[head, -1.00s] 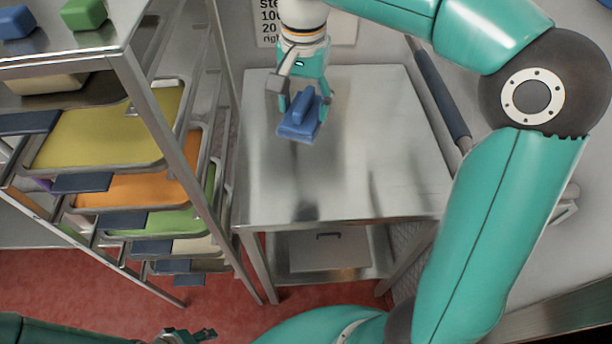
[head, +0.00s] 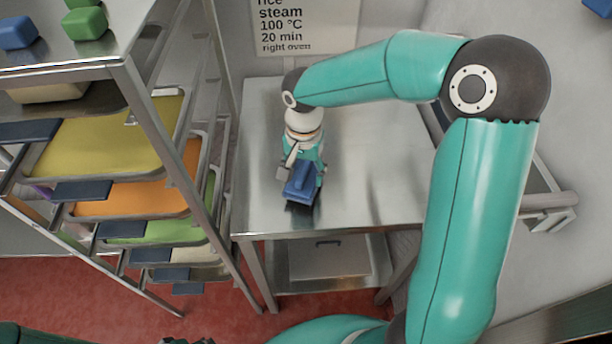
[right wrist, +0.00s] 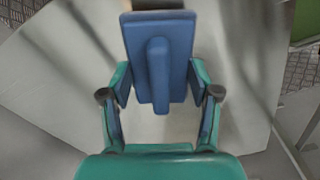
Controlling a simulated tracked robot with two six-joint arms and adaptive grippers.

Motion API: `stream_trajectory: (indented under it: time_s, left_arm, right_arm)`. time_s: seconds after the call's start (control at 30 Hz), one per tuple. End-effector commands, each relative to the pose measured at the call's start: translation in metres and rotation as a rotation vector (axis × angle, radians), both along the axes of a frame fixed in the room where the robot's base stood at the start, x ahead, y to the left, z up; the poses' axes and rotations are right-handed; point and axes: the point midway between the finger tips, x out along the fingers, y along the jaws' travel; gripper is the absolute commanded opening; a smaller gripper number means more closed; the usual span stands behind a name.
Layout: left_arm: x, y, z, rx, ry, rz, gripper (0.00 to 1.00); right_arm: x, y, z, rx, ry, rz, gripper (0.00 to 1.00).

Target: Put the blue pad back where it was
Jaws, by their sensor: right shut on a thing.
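The blue pad (head: 301,182) has a flat base with a raised grip along its middle. My right gripper (head: 304,172) is shut on it, over the steel table (head: 370,185) near the front left part of the top. A dark reflection shows just below the pad; I cannot tell whether it touches the table. In the right wrist view the pad (right wrist: 158,62) sits between the two fingers (right wrist: 159,100), its ridge pointing toward the palm. Part of my left gripper (head: 188,341) shows at the bottom edge of the head view, mostly cut off.
A rack at the left holds a yellow tray (head: 100,147), an orange tray (head: 140,193) and a green tray (head: 150,228). Blue and green blocks (head: 85,23) stand on its top. A sign (head: 305,25) hangs behind the table. The tabletop right of the pad is clear.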

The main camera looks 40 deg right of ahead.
Motion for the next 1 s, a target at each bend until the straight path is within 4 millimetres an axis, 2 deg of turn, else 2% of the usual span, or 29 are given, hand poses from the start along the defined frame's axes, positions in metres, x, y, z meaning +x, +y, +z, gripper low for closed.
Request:
stream_trajectory:
  time_s: [0.1, 0.2, 0.47, 0.5, 0.63, 1.0]
  left_arm:
    - [0.0, 0.0, 0.002, 0.0, 0.0, 0.0, 0.4]
    - [0.0, 0.0, 0.002, 0.0, 0.0, 0.0, 0.4]
    - [0.0, 0.0, 0.001, 0.0, 0.0, 0.0, 0.4]
    - [0.0, 0.0, 0.001, 0.0, 0.0, 0.0, 0.4]
    - [0.0, 0.0, 0.001, 0.0, 0.0, 0.0, 0.4]
    - [0.0, 0.0, 0.002, 0.0, 0.0, 0.0, 0.4]
  right_arm:
    - [-0.001, 0.0, -0.018, 0.0, 0.005, -0.001, 0.11]
    - [0.0, -0.001, -0.026, 0.0, 0.001, 0.0, 0.11]
    - [0.0, 0.0, -0.027, 0.0, 0.0, -0.001, 0.11]
    - [0.0, -0.001, -0.027, 0.0, 0.0, -0.001, 0.63]
    - [0.0, -0.001, -0.027, 0.0, 0.0, -0.001, 0.85]
    - [0.0, -0.001, -0.025, 0.0, 0.0, -0.002, 0.87]
